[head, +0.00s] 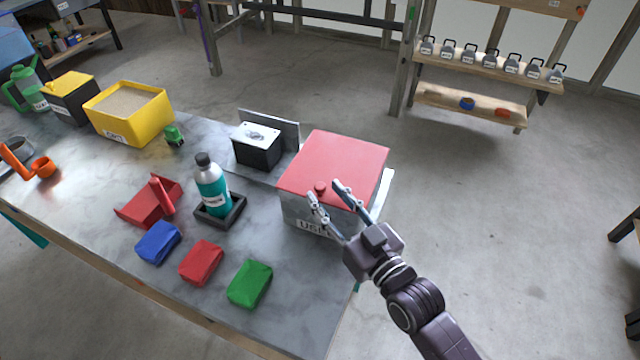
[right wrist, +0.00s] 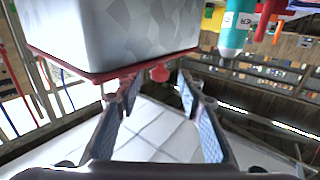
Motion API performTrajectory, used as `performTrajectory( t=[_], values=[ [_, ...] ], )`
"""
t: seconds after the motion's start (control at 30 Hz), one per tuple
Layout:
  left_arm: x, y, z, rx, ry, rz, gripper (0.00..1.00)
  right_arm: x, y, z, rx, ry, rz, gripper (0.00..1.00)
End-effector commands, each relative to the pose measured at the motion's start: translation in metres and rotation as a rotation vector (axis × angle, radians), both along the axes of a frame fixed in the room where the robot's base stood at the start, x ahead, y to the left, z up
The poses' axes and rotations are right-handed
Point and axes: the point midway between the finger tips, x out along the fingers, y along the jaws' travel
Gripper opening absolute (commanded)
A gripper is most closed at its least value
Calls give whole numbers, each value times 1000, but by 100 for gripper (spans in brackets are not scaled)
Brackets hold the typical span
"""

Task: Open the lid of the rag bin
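The rag bin (head: 308,219) is a grey metal box at the right end of the workbench, with a partly hidden label on its front. Its flat red lid (head: 343,160) lies shut on top. A small red knob (head: 320,187) sits at the lid's front edge. My right gripper (head: 326,192) is open at that edge, its fingertips on either side of the knob. In the right wrist view the bin appears inverted, with the knob (right wrist: 159,73) just beyond the open, empty fingers (right wrist: 150,92). Contact cannot be told. My left gripper is out of view.
Left of the bin are a teal bottle (head: 213,190) in a dark tray, a black box (head: 257,148), a red dustpan-like piece (head: 150,200), and blue, red and green folded cloths (head: 250,284). A yellow sand bin (head: 130,112) stands farther left. Floor right of the bench is clear.

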Motion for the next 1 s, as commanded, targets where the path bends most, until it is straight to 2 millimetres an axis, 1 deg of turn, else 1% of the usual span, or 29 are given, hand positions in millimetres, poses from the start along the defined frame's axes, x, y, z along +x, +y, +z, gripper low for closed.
performTrajectory(
  t=[0.03,0.1,0.2,0.4,0.57,0.87,1.0],
  values=[
    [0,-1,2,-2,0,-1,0,8,5,3,1,-2,0,35],
    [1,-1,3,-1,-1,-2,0,16,9,2,1,-1,0,35],
    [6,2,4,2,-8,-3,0,23,14,1,1,0,0,35],
    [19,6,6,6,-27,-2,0,27,17,0,0,1,1,35],
    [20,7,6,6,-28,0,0,26,17,0,-1,1,1,34],
    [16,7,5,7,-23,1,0,26,16,0,0,0,1,1],
    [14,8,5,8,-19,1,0,26,16,0,-1,1,1,0]
  ],
)
